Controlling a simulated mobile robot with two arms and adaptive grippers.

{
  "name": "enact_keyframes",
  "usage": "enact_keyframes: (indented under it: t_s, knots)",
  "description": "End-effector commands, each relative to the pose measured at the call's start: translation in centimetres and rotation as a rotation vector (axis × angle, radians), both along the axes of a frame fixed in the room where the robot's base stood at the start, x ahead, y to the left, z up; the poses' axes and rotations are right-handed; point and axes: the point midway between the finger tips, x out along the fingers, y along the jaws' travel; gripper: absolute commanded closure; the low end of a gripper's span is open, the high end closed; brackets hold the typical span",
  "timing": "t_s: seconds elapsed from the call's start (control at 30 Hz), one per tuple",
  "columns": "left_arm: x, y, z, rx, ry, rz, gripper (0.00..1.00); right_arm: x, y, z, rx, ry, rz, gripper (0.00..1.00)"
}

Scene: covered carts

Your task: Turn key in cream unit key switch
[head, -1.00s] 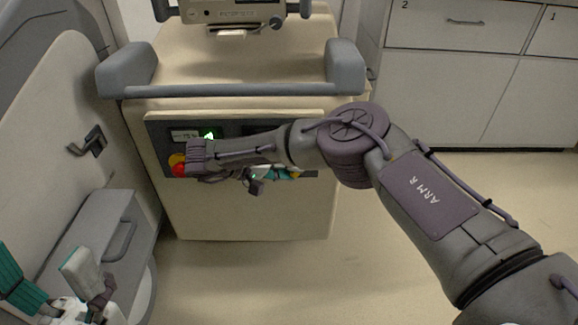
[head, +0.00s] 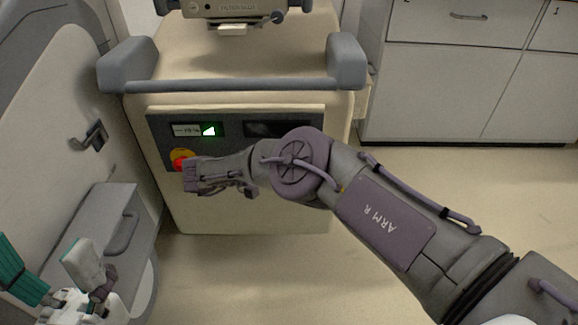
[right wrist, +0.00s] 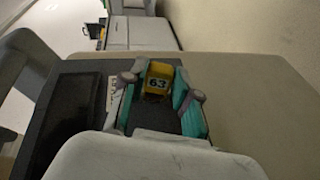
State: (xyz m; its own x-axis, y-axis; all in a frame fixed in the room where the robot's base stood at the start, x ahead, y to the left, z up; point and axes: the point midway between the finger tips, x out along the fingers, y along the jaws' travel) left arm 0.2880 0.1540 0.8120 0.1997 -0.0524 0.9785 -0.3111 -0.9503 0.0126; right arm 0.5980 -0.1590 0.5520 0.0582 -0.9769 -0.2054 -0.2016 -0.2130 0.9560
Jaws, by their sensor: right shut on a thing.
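The cream unit (head: 225,75) stands in front of me with a dark control panel (head: 225,112) on its front. The key and the key switch cannot be made out. My left gripper (head: 55,268) is open and empty at lower left.
A grey rail (head: 240,86) runs across the unit above the panel. A pale cart with a grey box (head: 95,225) stands close on the left. White drawers (head: 450,85) stand at the back right. The floor between is clear.

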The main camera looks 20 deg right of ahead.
Motion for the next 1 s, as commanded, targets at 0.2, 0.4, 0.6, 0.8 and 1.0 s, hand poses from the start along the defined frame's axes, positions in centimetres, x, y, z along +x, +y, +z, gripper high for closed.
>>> enact_keyframes:
  t_s: [0.2,0.4,0.6,0.8,1.0]
  knots:
    - [0.0,0.0,0.5,0.000,0.000,0.000,0.21,0.2,-0.3,0.2,-0.041,0.001,-0.004,1.00]
    - [-0.1,0.0,1.0,-0.001,-0.004,0.000,0.21,0.3,-0.1,-0.3,-0.137,0.026,0.002,1.00]
    - [-0.1,0.0,0.8,-0.001,-0.005,0.000,0.21,0.3,-0.1,-0.3,-0.201,0.047,0.005,1.00]
    - [-0.1,0.0,0.8,0.000,-0.005,0.001,0.21,0.2,-0.1,-0.1,-0.224,0.053,0.005,1.00]
    - [0.0,0.0,0.8,0.000,-0.004,0.001,0.21,0.1,0.2,-0.2,-0.224,0.054,0.009,0.56]
